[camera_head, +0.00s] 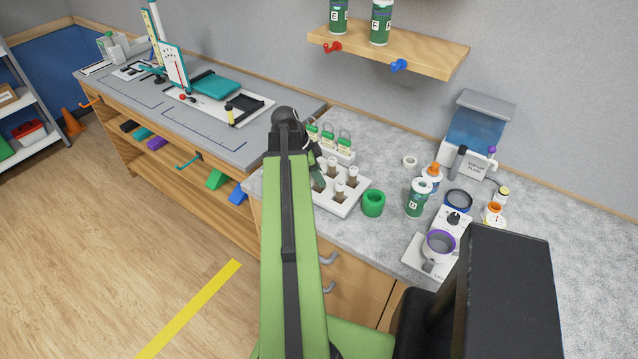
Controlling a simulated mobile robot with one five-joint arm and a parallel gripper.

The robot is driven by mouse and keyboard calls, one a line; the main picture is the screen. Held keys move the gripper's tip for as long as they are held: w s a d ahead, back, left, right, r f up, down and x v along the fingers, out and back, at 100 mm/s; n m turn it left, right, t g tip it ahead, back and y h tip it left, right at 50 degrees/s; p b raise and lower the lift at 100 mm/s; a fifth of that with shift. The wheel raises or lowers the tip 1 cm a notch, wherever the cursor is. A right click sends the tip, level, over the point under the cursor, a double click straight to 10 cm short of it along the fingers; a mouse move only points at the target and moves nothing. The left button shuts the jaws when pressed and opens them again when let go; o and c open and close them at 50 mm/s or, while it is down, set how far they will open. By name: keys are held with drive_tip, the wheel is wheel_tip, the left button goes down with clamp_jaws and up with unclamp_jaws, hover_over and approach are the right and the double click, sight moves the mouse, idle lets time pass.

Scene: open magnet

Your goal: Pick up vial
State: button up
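Several small brown-topped vials (339,190) stand upright in a white rack (349,209) on the grey counter, in the middle of the view. My green arm reaches over the counter's left end and covers the rack's left side. The end of my gripper (317,167) shows only in part, behind the dark wrist, close to the rack's back left. I cannot tell whether its fingers are open or shut, or whether they touch a vial. Several green-topped containers (328,136) stand in a pale holder just behind the rack.
A green ring-shaped holder (373,203) stands right of the rack. A labelled green bottle (416,198) and a mixer with a mug (438,246) are farther right. A wooden shelf (440,52) hangs above. A lower workbench (200,130) adjoins on the left.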

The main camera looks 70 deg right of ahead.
clamp_jaws()
